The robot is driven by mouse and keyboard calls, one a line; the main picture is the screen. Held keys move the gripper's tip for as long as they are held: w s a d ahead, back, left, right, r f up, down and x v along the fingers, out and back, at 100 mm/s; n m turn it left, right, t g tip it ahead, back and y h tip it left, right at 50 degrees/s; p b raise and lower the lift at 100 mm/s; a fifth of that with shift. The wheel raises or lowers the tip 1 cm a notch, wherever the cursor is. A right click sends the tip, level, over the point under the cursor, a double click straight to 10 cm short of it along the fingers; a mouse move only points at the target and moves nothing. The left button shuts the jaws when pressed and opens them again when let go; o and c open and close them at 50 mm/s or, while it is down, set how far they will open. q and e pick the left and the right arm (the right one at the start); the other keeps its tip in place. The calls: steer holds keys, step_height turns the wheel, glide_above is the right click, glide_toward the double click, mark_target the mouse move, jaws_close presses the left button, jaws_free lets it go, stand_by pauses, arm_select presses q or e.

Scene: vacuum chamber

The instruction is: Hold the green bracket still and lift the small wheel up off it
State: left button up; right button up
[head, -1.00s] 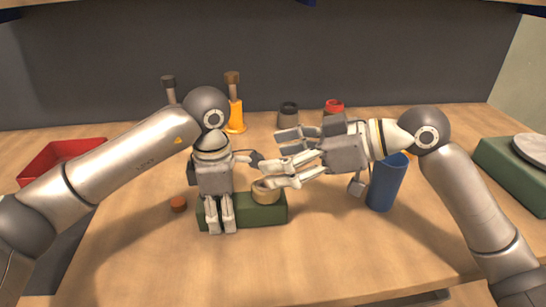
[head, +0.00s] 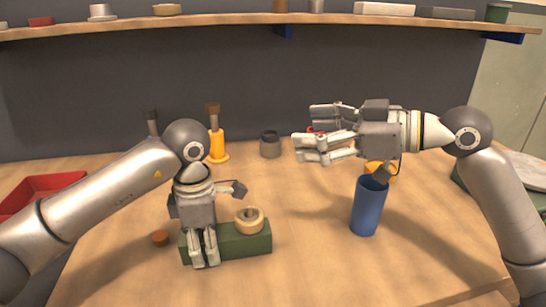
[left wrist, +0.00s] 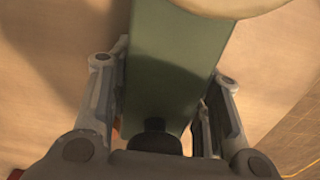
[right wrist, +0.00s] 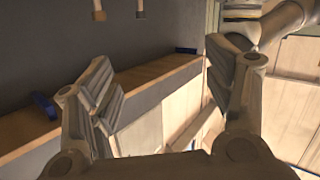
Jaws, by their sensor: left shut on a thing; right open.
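The green bracket (head: 240,243) lies on the table left of centre. The small tan wheel (head: 249,221) sits on the bracket's right part, and its edge shows at the top of the left wrist view (left wrist: 235,6). My left gripper (head: 206,262) points down and is shut on the bracket's left end; in the left wrist view its fingers flank the green body (left wrist: 178,60). My right gripper (head: 305,131) is open and empty, raised well above and to the right of the wheel. The right wrist view shows nothing between its fingers (right wrist: 158,75).
A blue cup (head: 367,210) stands right of the bracket, below my right gripper. A small brown-red piece (head: 160,238) lies left of the bracket. Behind are an orange bottle (head: 217,148) and a dark jar (head: 270,145). A red tray (head: 40,188) is far left. A shelf (head: 230,20) spans the back.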

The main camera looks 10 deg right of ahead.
steer(key=w+d+r+n+t+y, duration=0.1)
steer(key=w+r+t, duration=0.3)
steer(key=r, duration=0.5)
steer(key=w+d+r+n+t+y, duration=0.1)
steer(key=d+r+n+t, duration=0.1)
steer(key=r+t, duration=0.6)
steer(key=s+a+r+n+g+y, duration=0.4)
steer(key=s+n+g+y, duration=0.2)
steer(key=n+g, duration=0.5)
steer(key=s+a+r+n+g+y, duration=0.45)
steer(key=s+n+g+y, duration=0.35)
steer(key=n, duration=0.5)
steer(key=s+a+f+n+g+h, duration=0.3)
steer(key=a+f+n+g+h, duration=0.25)
steer(key=n+g, duration=0.3)
steer(key=n+t+h, duration=0.2)
steer(key=t+h, duration=0.6)
steer(key=h, duration=1.1)
glide_toward(251, 213)
steer(key=shift+g, duration=0.25)
steer(key=x, duration=0.7)
steer(key=w+x, duration=0.1)
steer(key=x, duration=0.2)
steer(key=shift+f, duration=0.15)
